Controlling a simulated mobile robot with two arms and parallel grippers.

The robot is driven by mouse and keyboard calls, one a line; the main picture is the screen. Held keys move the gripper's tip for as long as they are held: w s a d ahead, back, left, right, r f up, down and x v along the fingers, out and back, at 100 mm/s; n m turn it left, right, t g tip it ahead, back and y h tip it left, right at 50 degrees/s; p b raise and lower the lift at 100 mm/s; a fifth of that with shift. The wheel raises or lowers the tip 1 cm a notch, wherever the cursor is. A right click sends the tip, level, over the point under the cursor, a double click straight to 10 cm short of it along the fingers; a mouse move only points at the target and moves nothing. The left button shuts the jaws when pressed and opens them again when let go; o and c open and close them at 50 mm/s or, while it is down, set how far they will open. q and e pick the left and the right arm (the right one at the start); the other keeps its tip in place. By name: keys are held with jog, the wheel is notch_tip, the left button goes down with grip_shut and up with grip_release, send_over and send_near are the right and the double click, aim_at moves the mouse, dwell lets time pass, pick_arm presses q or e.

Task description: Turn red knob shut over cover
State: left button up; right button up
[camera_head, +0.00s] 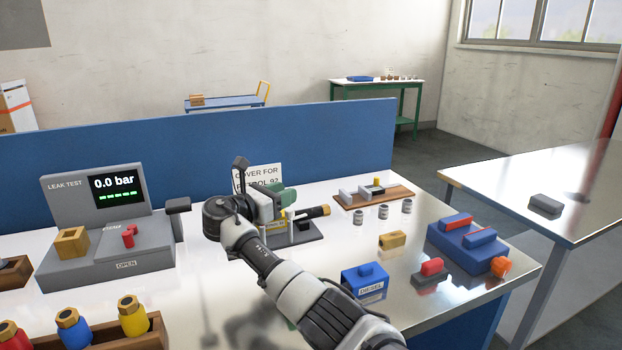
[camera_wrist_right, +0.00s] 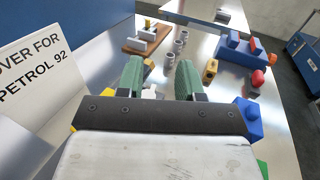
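A small red knob (camera_head: 128,237) sits on the grey leak test unit (camera_head: 108,252) at the left, near a small upper label and a lower label reading OPEN. The unit's screen reads 0.0 bar. A brass block (camera_head: 72,243) is on its left side. A white sign (camera_head: 258,176) reads COVER FOR PETROL 92, partly hidden by my right arm. My right gripper (camera_head: 283,200) is right of the unit, by this sign. In the wrist view its green fingers (camera_wrist_right: 162,80) stand apart with nothing visibly held. My left gripper is not in view.
A dark stand with a black and yellow part (camera_head: 313,212) is beside my right gripper. Bottles with brass tops (camera_head: 132,315) stand front left. A blue DIESEL box (camera_head: 364,283), a red-topped block (camera_head: 431,268) and a blue block (camera_head: 462,245) are at right. A blue panel (camera_head: 200,138) borders the back.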

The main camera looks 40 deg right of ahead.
jog(key=s+d+r, duration=0.4)
jog(key=s, duration=0.2)
jog(key=shift+r, duration=0.2)
dwell(0.4)
